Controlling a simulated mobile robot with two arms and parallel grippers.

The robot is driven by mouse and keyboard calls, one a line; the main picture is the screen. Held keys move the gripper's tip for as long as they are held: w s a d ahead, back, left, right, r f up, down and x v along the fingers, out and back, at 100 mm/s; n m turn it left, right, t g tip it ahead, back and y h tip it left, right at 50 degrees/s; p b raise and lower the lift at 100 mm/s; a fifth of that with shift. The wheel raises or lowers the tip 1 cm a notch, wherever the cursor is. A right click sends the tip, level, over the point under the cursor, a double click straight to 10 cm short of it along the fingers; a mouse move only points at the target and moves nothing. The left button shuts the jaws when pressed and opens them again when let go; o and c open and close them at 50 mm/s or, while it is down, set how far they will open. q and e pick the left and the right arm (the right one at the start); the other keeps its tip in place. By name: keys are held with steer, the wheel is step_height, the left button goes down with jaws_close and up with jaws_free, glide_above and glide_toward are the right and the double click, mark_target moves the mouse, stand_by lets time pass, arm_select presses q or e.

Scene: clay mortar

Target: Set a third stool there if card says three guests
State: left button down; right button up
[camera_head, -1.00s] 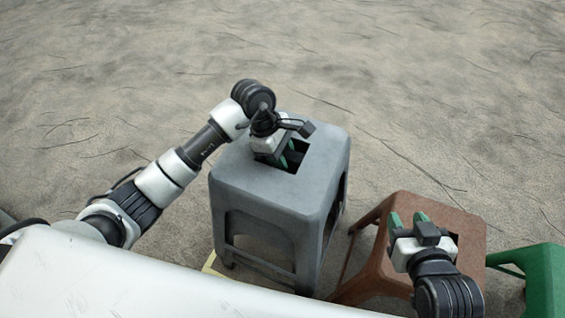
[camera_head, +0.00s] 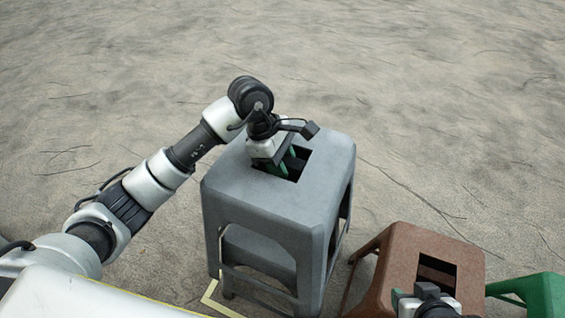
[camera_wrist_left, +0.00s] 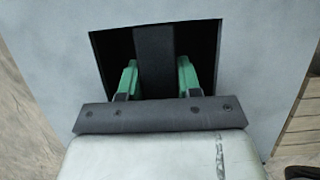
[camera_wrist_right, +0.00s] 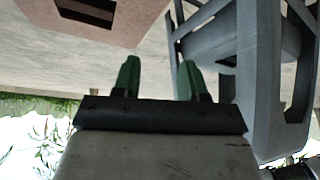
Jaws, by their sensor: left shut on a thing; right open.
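The grey stool (camera_head: 245,190) stands upright in the middle of the head view, with a square hole in its seat. My left gripper (camera_head: 291,163) reaches into that hole. In the left wrist view its green fingers (camera_wrist_left: 157,80) are on both sides of a dark bar across the hole, shut on the stool. I cannot tell whether the stool's feet touch the ground. The brown stool (camera_head: 400,258) is at the lower right, with the green stool (camera_head: 547,295) beyond it. My right gripper (camera_wrist_right: 157,80) is open and empty near the brown stool. No card is in view.
A yellow marking (camera_head: 222,306) lies on the ground by the grey stool's near left leg. My white body covers the lower left. The sandy ground (camera_head: 400,80) beyond the stools is clear.

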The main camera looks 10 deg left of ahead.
mark_target(285, 159)
arm_select(q)
steer(key=shift+r, duration=0.2)
arm_select(e)
steer(key=shift+s, duration=0.1)
